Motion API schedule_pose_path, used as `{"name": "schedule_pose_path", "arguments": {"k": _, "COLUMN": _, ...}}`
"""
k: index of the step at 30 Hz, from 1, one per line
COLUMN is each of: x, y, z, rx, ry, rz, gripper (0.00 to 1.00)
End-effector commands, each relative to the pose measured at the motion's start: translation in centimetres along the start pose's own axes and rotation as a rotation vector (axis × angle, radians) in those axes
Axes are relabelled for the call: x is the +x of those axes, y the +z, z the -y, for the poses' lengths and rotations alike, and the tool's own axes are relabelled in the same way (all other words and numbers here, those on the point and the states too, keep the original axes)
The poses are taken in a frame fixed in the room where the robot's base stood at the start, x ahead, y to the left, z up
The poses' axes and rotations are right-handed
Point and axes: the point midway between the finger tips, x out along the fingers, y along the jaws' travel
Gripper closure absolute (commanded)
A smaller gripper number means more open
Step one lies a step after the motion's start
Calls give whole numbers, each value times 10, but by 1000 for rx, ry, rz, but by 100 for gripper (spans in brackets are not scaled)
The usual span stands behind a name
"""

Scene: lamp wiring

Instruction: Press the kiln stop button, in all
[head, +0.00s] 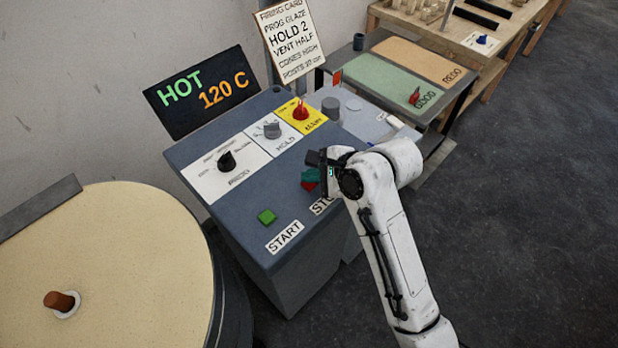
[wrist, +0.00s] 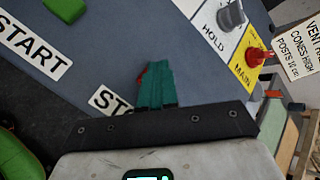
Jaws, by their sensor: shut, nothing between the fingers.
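The red stop button (head: 308,185) is on the sloped grey kiln panel (head: 245,130), by the partly covered STOP label (head: 322,206). My gripper (head: 312,174) is shut and empty, its teal fingertips over the button and hiding much of it. In the wrist view the shut fingers (wrist: 155,70) point at the panel, and only a sliver of the red button (wrist: 142,76) shows beside them. I cannot tell whether the fingertips touch the button. The green start button (head: 267,216) is to the left, above its START label (head: 285,237); it also shows in the wrist view (wrist: 65,8).
A black dial (head: 227,161), a grey HOLD knob (head: 272,129) and a red MAIN knob (head: 301,111) on yellow line the panel's back. A sign (head: 203,92) reads HOT 120 C. The round kiln lid (head: 120,260) is at left. Open floor lies right.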

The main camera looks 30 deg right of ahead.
Motion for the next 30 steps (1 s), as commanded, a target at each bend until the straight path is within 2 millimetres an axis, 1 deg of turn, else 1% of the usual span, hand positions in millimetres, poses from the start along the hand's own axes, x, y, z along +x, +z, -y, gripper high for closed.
{"name": "schedule_pose_path", "arguments": {"k": 1, "x": -3, "y": 2, "z": 2, "rx": 1, "ry": 2, "rz": -1, "gripper": 100}}
{"name": "schedule_pose_path", "arguments": {"k": 9, "x": -10, "y": 7, "z": 7, "rx": 1, "ry": 1, "rz": 0, "gripper": 100}}
{"name": "schedule_pose_path", "arguments": {"k": 22, "x": -11, "y": 8, "z": 8, "rx": 0, "ry": -1, "rz": 0, "gripper": 100}}
{"name": "schedule_pose_path", "arguments": {"k": 30, "x": -27, "y": 20, "z": 19, "rx": -1, "ry": 0, "rz": 0, "gripper": 100}}
